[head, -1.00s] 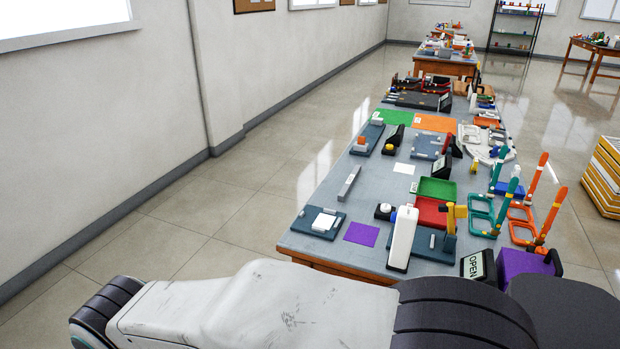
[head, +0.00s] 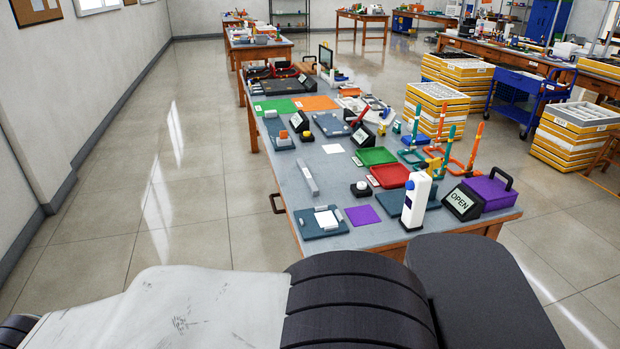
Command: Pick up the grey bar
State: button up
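A long, slim grey bar (head: 308,179) lies flat on the left part of the grey-blue tabletop (head: 358,189), slanting slightly. It is clear of other objects and fully visible. My gripper is not in view. Only white and black parts of my own arm show along the bottom, well apart from the bar.
A dark tray with a white card (head: 327,218), a purple square (head: 362,215) and a white upright device (head: 417,200) stand at the near edge. Red (head: 390,175) and green (head: 376,156) trays lie right of the bar. Clear floor (head: 200,170) runs left of the table.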

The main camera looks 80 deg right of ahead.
aim_at(314, 190)
jog(key=i+l+z, duration=0.2)
jog(key=i+z, duration=0.25)
jog(key=i+l+z, duration=0.1)
jog(key=z, duration=0.35)
jog(key=i+j+z, duration=0.15)
jog(key=i+z, duration=0.25)
jog(key=i+j+z, duration=0.2)
jog(key=i+z, duration=0.25)
jog(key=i+l+z, duration=0.2)
jog(key=i+z, duration=0.5)
jog(key=i, duration=0.15)
jog(key=i+l+u, duration=0.4)
jog(key=l, duration=0.2)
jog(key=l+u, duration=0.2)
jog(key=l, duration=0.1)
